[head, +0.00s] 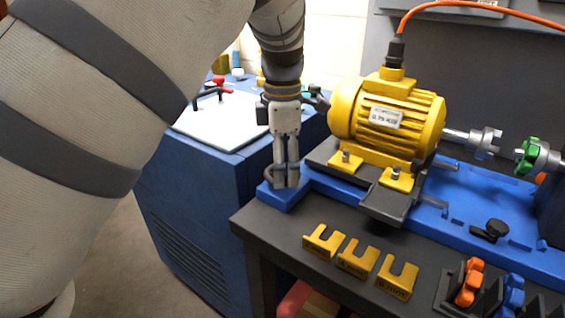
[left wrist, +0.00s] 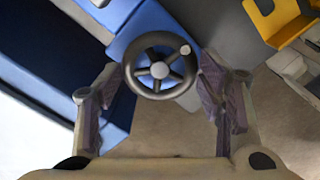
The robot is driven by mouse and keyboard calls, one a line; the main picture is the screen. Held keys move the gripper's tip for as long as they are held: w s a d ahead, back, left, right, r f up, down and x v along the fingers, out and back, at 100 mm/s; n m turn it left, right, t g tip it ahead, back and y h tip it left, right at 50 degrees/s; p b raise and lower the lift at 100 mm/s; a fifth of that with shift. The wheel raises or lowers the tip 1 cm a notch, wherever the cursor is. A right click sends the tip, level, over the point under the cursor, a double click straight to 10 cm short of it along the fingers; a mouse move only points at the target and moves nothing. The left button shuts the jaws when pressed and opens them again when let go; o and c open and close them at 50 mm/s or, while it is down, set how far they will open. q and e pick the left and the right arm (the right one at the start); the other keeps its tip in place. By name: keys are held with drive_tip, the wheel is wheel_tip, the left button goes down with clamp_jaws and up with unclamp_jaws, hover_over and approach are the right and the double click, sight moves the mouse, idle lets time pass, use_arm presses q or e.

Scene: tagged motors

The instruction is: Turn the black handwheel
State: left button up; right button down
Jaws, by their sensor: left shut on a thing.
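The black handwheel (left wrist: 160,42) shows in the left wrist view, a spoked round wheel with a small grey knob on its rim at the upper right. It is mounted at the end of the blue base (head: 284,196). In the head view it is mostly hidden behind my fingers, with a bit of dark rim at their left. My left gripper (head: 287,183) points down at this end of the base. In the left wrist view its two fingers (left wrist: 164,90) are on either side of the wheel, shut on its rim. My right gripper is in neither view.
A yellow motor (head: 385,118) with an orange cable stands on the blue base, right of my left gripper. Yellow slotted shims (head: 357,259) lie on the dark bench in front. A blue cabinet (head: 195,215) with a white top stands at the left.

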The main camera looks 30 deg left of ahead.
use_arm(q)
drive_tip(key=shift+f, duration=0.1)
idle(0.4)
drive_tip(key=o, duration=1.1)
drive_tip(key=shift+o, duration=0.2)
wheel_tip(320, 180, up, 12)
